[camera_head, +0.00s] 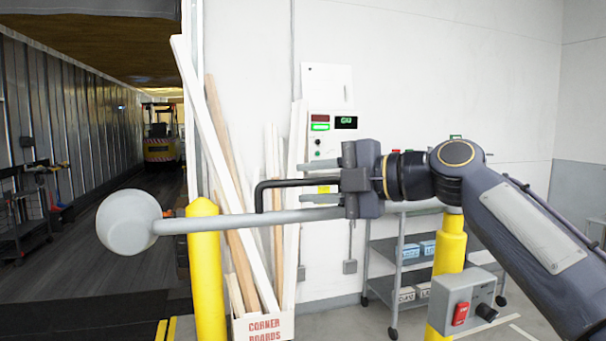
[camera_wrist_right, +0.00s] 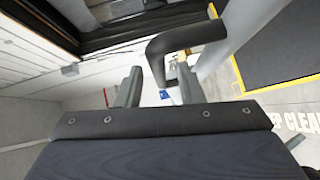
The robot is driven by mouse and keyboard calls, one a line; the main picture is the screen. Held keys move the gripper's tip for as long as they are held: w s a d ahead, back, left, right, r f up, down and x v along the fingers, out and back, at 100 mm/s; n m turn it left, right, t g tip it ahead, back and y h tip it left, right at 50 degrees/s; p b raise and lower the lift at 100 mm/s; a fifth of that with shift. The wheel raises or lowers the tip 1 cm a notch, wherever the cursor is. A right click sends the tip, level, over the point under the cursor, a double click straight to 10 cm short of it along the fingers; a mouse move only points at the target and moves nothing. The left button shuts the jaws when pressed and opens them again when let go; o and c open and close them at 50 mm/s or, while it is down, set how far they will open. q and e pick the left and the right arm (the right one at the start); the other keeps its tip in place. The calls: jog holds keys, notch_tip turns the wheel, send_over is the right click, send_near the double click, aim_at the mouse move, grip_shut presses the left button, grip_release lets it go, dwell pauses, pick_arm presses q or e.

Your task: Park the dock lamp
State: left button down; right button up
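The dock lamp has a round pale grey head (camera_head: 128,222) at the left end of a long grey arm (camera_head: 270,219). The arm runs right, behind my gripper, towards a yellow post (camera_head: 450,245). A bent black handle (camera_head: 295,182) stands off the lamp arm; it also shows in the right wrist view (camera_wrist_right: 185,38). My right gripper (camera_head: 318,183) has its fingers apart, one above and one below the handle. In the wrist view (camera_wrist_right: 160,82) the handle lies between the fingers with gaps visible. My left gripper is not in view.
A yellow bollard (camera_head: 207,270) and a box of corner boards (camera_head: 263,328) stand below the lamp arm. A switch box (camera_head: 463,307) with a red switch is at lower right. A wheeled shelf (camera_head: 385,268) stands at the wall. The trailer with a forklift (camera_head: 160,140) opens at left.

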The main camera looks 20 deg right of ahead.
jog(key=shift+x, duration=1)
jog(key=shift+c, duration=0.4)
grip_shut()
